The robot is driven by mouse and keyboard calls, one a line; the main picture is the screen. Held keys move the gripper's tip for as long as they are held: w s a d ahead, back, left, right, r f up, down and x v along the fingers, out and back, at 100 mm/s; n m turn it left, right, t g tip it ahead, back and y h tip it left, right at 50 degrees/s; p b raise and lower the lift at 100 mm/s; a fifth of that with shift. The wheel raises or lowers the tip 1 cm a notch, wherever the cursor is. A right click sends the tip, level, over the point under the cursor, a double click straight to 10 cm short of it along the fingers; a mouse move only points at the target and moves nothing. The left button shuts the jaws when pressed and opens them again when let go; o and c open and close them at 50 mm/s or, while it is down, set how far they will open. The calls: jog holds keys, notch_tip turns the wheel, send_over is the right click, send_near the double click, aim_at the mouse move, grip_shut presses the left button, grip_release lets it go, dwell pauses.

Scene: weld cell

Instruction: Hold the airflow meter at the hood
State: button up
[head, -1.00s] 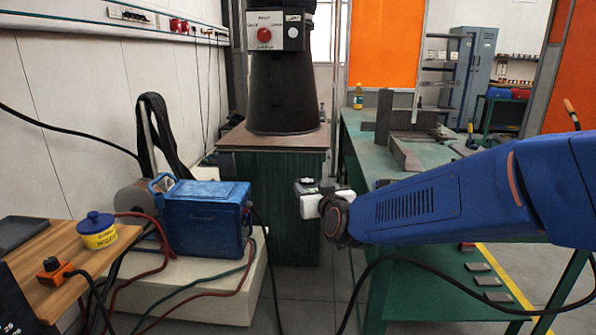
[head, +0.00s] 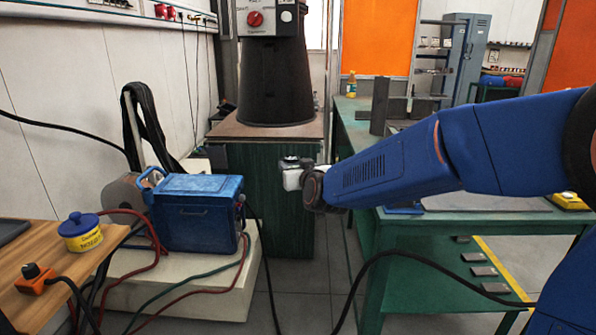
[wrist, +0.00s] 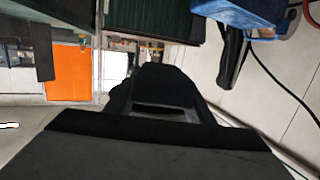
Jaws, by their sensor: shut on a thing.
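The black, cone-shaped hood (head: 273,85) stands upright on the dark green cabinet in the head view, with a grey control panel and red knob (head: 255,19) in front of its upper part. My gripper (head: 292,167) is in front of the cabinet, below the hood's lower rim and apart from it. It is shut on a small dark-and-grey thing (head: 290,161), seemingly the airflow meter; its face cannot be read. In the wrist view, large dark shapes fill the lower middle, and I cannot tell gripper from meter there.
The green cabinet (head: 270,190) has a brown top. A blue box (head: 198,216) with cables stands on a pale block at left. A wooden table (head: 60,275) holds a yellow tub (head: 80,233). A green workbench (head: 450,240) is at right, under my arm.

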aim_at(290, 157)
jog(key=r+x, duration=0.1)
jog(key=x, duration=0.7)
jog(key=shift+w+r, duration=0.2)
jog(key=shift+w, duration=0.25)
jog(key=shift+a, duration=0.15)
jog(key=shift+s, duration=0.1)
dwell(3.2)
